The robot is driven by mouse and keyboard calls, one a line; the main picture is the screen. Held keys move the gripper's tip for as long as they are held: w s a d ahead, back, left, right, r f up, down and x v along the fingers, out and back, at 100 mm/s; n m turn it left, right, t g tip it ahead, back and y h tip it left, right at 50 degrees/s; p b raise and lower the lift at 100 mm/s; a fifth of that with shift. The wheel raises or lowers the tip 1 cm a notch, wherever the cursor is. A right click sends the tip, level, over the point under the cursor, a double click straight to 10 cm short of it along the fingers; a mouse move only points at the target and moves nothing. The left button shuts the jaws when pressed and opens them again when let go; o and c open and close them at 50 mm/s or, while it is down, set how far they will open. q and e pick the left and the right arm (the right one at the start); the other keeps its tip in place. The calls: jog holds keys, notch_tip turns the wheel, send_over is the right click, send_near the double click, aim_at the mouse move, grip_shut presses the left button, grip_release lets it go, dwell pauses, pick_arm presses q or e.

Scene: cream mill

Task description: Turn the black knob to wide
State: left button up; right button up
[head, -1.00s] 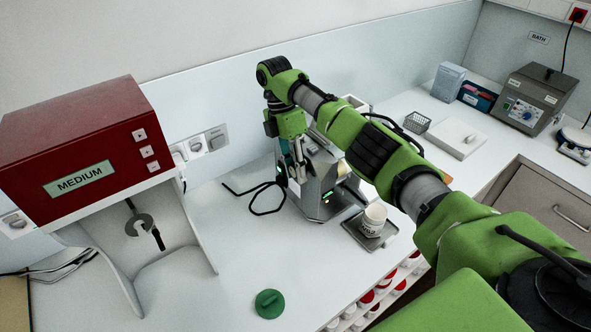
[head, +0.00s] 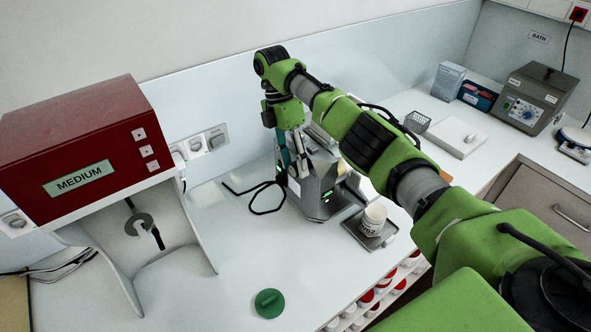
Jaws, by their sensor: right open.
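The grey mill (head: 330,190) stands on the bench in the middle of the head view, partly hidden behind my right arm. My right gripper (head: 289,160) points down at the left side of the mill, with its fingers apart. I cannot make out the black knob; the gripper and arm cover part of the mill's side. I cannot tell whether the fingers touch the mill. My left gripper is not in view.
A white jar (head: 373,219) stands on a small tray (head: 359,233) right of the mill. A black cable (head: 266,205) loops left of it. A green lid (head: 269,303) lies in front. A red machine marked MEDIUM (head: 80,150) stands left. Between them the bench is clear.

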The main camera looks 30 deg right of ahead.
aim_at(294, 163)
jog(key=v, duration=0.5)
jog(key=shift+f, duration=0.1)
dwell(0.4)
